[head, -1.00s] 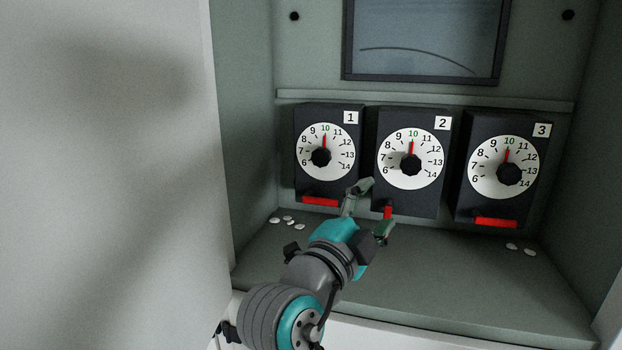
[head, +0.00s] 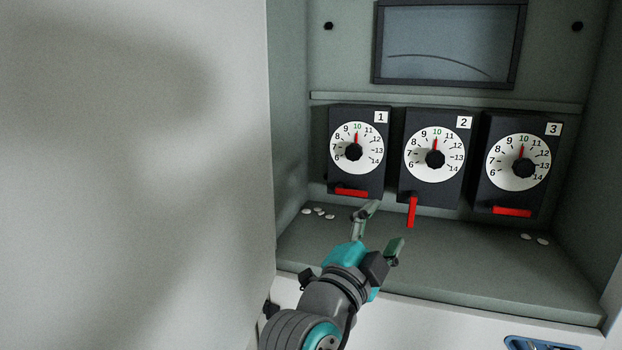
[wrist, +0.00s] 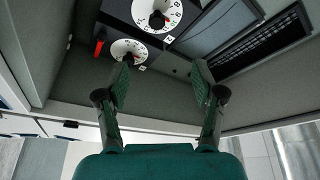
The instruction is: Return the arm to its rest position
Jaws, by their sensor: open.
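My gripper (head: 382,228) is open and empty in the head view, in front of and below the dial boxes and apart from them. Its two fingers are spread in the wrist view (wrist: 161,74), with nothing between them. My arm reaches up from the bottom of the head view. Dial box 1 (head: 336,180), dial box 2 (head: 408,180) and dial box 3 (head: 484,190) stand in a row, each pointer near 10. The red lever of box 2 (head: 412,212) hangs down. The red levers of box 1 (head: 351,192) and box 3 (head: 512,211) lie level.
The boxes sit in a grey-green recess above a shelf (head: 460,265) with small white pieces (head: 318,211) at the left and more (head: 534,238) at the right. A pale panel (head: 140,180) fills the left. A dark screen (head: 450,45) is above.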

